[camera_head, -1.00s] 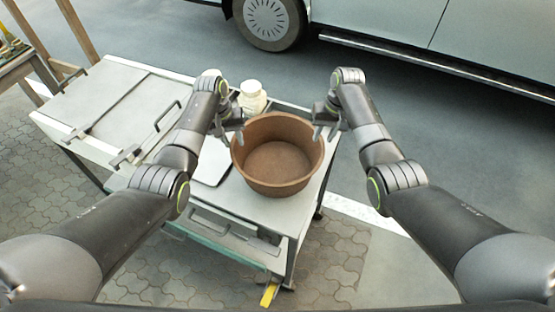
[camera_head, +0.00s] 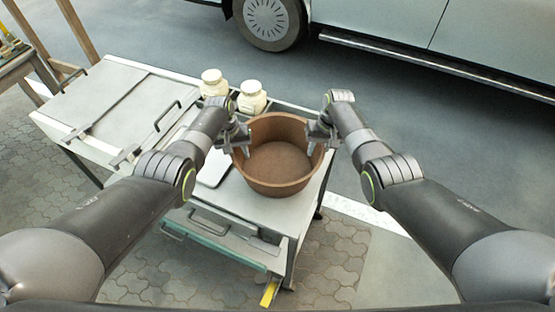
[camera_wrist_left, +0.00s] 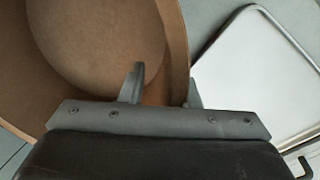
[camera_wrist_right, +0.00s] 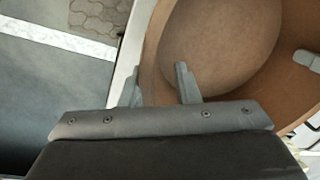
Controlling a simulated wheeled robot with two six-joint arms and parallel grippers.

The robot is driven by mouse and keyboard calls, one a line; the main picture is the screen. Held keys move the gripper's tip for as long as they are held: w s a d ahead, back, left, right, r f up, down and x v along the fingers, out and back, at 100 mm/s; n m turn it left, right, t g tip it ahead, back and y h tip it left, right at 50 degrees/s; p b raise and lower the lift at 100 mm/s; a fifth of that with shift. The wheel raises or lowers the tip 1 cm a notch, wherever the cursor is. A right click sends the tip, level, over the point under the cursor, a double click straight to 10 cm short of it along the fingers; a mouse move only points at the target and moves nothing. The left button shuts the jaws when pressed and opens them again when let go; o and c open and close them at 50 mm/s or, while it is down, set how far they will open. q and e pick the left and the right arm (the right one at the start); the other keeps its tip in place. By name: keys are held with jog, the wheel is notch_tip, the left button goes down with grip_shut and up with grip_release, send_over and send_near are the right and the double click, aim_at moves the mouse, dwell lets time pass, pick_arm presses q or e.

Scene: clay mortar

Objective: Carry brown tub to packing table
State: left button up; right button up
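The brown tub (camera_head: 276,183), round and open-topped, stands upright and empty on the right end of the grey table. My left gripper (camera_head: 237,142) is at its left rim. In the left wrist view my fingers (camera_wrist_left: 163,85) are apart on either side of the tub's wall (camera_wrist_left: 172,40), one inside and one outside. My right gripper (camera_head: 318,140) is at the right rim. In the right wrist view its fingers (camera_wrist_right: 158,85) also straddle the wall (camera_wrist_right: 152,55), apart. Whether any fingertip touches the wall is hard to tell.
Two cream jars (camera_head: 252,97) stand behind the tub on the table (camera_head: 236,197). A white tablet-like panel (camera_wrist_left: 255,70) lies left of the tub. A pale vehicle (camera_head: 400,30) stands beyond. A wooden stand (camera_head: 20,68) is at far left. Paved floor at right is clear.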

jog(key=shift+c, duration=0.2)
pick_arm(q)
jog(key=c, duration=0.5)
pick_arm(e)
jog(key=c, duration=0.5)
pick_arm(q)
grip_shut()
pick_arm(e)
grip_shut()
pick_arm(q)
jog(key=shift+d, duration=0.1)
pick_arm(e)
jog(key=shift+a, duration=0.1)
